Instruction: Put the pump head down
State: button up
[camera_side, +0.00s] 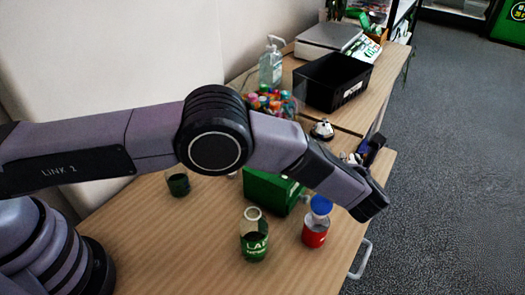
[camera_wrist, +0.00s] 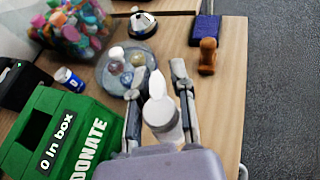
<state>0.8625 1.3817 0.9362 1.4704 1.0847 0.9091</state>
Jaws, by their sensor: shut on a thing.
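In the wrist view, my gripper (camera_wrist: 160,72) is shut on the pump head (camera_wrist: 160,108), a white piece with a round collar and a narrow spout-like top, held between the two fingers. The wooden table (camera_wrist: 215,100) lies below and ahead of it. A clear round dish (camera_wrist: 112,80) with small balls or caps sits just beyond the left finger. In the side view, my forearm and wrist hide most of the gripper, and I cannot make out the pump head there.
A green donation box (camera_side: 262,192) stands left of the gripper. A green-labelled bottle (camera_side: 254,240) and a red bottle (camera_side: 316,233) stand in front. A bell (camera_wrist: 142,26), a brown object (camera_wrist: 208,56) and a blue box (camera_wrist: 205,30) lie beyond. Bare tabletop shows at right.

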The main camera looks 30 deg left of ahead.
notch_tip(320, 180, down, 10)
jog(key=shift+d+r, duration=0.1)
dwell(0.4)
jog(key=shift+f, duration=0.2)
jog(key=o, duration=0.7)
jog(key=shift+o, duration=0.2)
jog(key=shift+r, duration=0.1)
jog(key=shift+r, duration=0.15)
jog(key=v, duration=1.2)
